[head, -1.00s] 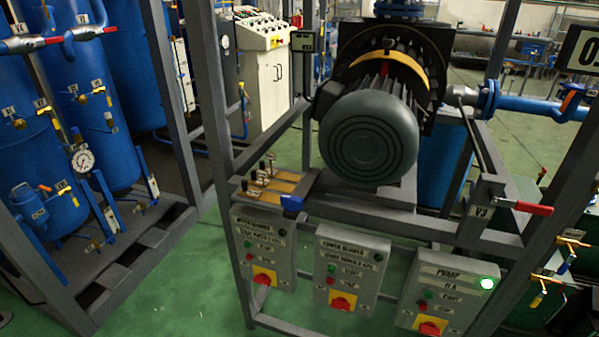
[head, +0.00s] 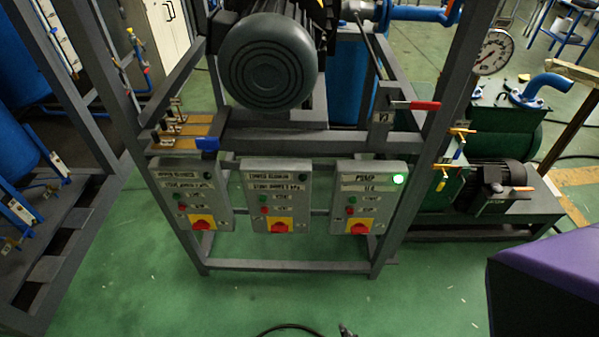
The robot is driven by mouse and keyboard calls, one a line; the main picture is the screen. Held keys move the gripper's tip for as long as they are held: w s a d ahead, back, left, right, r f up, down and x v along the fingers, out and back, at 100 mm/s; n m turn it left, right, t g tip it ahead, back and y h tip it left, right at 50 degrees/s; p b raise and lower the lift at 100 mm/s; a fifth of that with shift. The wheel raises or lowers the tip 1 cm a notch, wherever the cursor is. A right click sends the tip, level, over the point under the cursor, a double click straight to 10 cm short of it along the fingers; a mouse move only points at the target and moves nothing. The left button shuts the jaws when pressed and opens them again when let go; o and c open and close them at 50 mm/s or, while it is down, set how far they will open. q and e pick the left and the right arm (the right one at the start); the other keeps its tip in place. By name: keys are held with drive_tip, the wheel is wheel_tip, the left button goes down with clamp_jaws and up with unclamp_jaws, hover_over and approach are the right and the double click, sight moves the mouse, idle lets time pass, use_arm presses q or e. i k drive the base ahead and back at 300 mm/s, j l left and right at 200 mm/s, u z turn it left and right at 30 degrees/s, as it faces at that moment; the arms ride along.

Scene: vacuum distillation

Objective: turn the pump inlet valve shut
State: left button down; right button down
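A lever with a red grip (head: 414,105) sticks out to the right from a grey plate with a small tag (head: 382,117) on the frame, right of the big dark motor (head: 268,62). Its grip lies about level. Small brass valves with yellow handles (head: 452,158) are on the pipework left of the green pump unit (head: 497,186). I cannot tell for sure which of these is the pump inlet valve. The PUMP control box (head: 366,190) has a lit green lamp.
Two more control boxes (head: 190,193) hang left of the pump box on the grey frame (head: 290,265). A round gauge (head: 493,52) stands at the upper right. An unidentified purple-topped dark shape (head: 548,275) fills the lower right. Green floor in front is mostly clear, with a dark cable.

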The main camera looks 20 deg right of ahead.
sight(412, 105)
drive_tip(key=z, duration=1.35)
